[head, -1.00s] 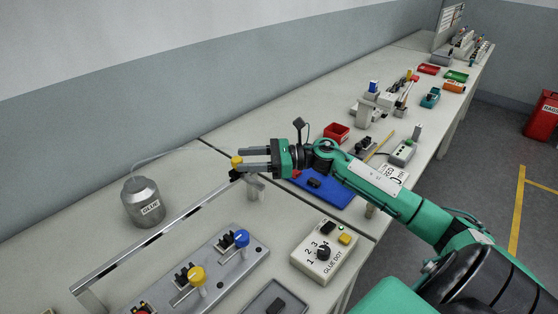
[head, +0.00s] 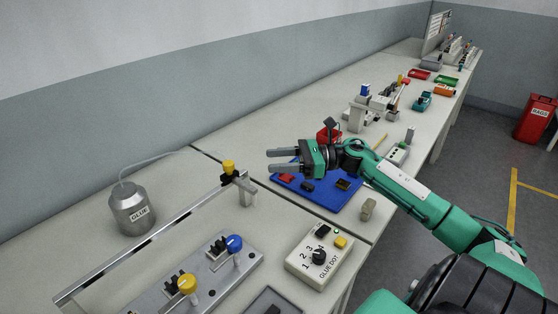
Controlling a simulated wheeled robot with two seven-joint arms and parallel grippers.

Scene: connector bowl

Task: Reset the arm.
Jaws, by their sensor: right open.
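My right arm comes in from the lower right, green with black joints. Its gripper (head: 270,160) is open and empty, its two grey fingers pointing left above the left part of the blue mat (head: 330,196). The fingers are apart from the yellow-topped piece (head: 229,166), which sits on the upright post at the end of the metal rail (head: 150,232). My left gripper is not in the picture.
A plate with blue (head: 235,243) and yellow knobs and a glue dot box (head: 320,255) are at the front. Behind my arm stand a red bin (head: 328,133) and a white fixture (head: 360,112).

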